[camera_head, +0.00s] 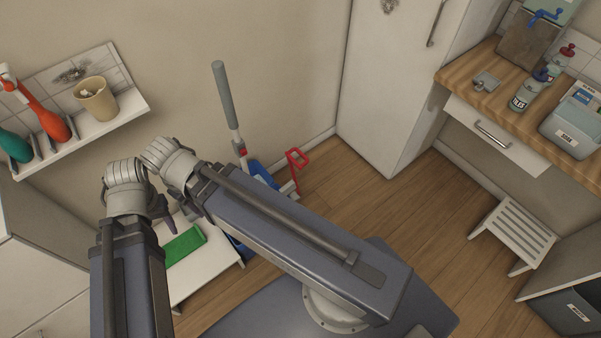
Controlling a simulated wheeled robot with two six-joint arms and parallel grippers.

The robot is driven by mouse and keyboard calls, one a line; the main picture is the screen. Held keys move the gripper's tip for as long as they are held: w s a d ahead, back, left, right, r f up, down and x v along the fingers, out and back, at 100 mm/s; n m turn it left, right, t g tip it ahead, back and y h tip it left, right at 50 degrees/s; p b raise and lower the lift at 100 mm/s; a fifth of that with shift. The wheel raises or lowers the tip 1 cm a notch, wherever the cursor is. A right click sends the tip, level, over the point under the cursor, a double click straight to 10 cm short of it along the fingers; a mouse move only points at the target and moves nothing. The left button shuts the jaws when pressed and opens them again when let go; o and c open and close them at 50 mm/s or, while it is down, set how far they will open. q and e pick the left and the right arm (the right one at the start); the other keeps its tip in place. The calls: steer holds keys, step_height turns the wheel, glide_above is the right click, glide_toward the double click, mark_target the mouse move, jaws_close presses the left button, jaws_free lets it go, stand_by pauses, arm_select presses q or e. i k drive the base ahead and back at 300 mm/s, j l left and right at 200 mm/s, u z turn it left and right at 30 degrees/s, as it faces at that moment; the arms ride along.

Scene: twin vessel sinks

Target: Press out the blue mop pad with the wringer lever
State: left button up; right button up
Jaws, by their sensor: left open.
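A mop with a grey grip (224,95) leans up by the wall in the head view, its pole running down behind my arm. A red lever handle (298,157) stands at the right of blue parts (262,173) that look like the wringer and bucket. My arm covers most of these. I cannot pick out the blue mop pad. My left gripper (168,219) shows only as a dark finger-like tip below the wrist joints, left of the lever and apart from it. It is open. My right gripper is not in view.
A low white bench (205,276) with a green cloth (185,247) lies beneath my arm. A wall shelf (95,126) holds bottles and a cup. A slatted stool (515,233) stands right, below the wooden counter (462,72). The wooden floor (385,210) between is clear.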

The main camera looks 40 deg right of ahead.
mark_target(292, 185)
steer(key=l+u, duration=0.1)
steer(key=l, duration=0.95)
steer(key=k+l+u, duration=0.15)
steer(key=l, duration=0.35)
steer(key=l+u, duration=0.1)
steer(key=l, duration=0.45)
steer(key=k+l+u, duration=0.1)
steer(key=l, duration=0.4)
steer(key=k+l, duration=0.15)
steer(key=l, duration=0.35)
steer(key=u, duration=0.05)
